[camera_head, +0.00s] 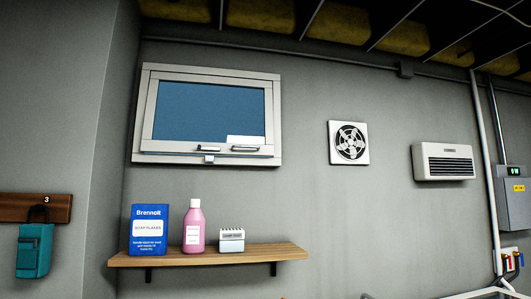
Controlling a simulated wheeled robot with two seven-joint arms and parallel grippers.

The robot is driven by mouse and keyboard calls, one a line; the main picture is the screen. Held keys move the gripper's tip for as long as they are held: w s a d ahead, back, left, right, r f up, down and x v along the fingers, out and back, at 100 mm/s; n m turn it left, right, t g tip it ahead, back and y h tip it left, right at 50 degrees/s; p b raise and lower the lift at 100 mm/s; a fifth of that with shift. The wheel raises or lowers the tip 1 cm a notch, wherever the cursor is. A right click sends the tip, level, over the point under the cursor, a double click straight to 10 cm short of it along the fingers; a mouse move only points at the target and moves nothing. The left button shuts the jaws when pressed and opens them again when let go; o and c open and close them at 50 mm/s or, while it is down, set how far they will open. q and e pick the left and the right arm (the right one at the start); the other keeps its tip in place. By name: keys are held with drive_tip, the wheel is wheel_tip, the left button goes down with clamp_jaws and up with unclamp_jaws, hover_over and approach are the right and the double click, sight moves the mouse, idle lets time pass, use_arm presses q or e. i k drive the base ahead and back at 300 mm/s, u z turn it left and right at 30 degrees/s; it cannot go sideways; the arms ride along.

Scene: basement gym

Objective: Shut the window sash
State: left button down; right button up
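The window (277,120) is high on the grey wall, left of centre, in a pale frame. Its sash (150,108) has a pale border around a blue pane (208,110). I cannot tell for sure from this angle whether the sash is flush with the frame or slightly tilted out. Neither of my grippers is in view.
A fan (348,142) and heater (443,161) are to the right. The wall between window and fan is clear.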

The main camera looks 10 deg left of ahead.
sight(148, 145)
drive_tip(key=u, duration=0.25)
drive_tip(key=i, duration=1.05)
drive_tip(key=u, duration=0.55)
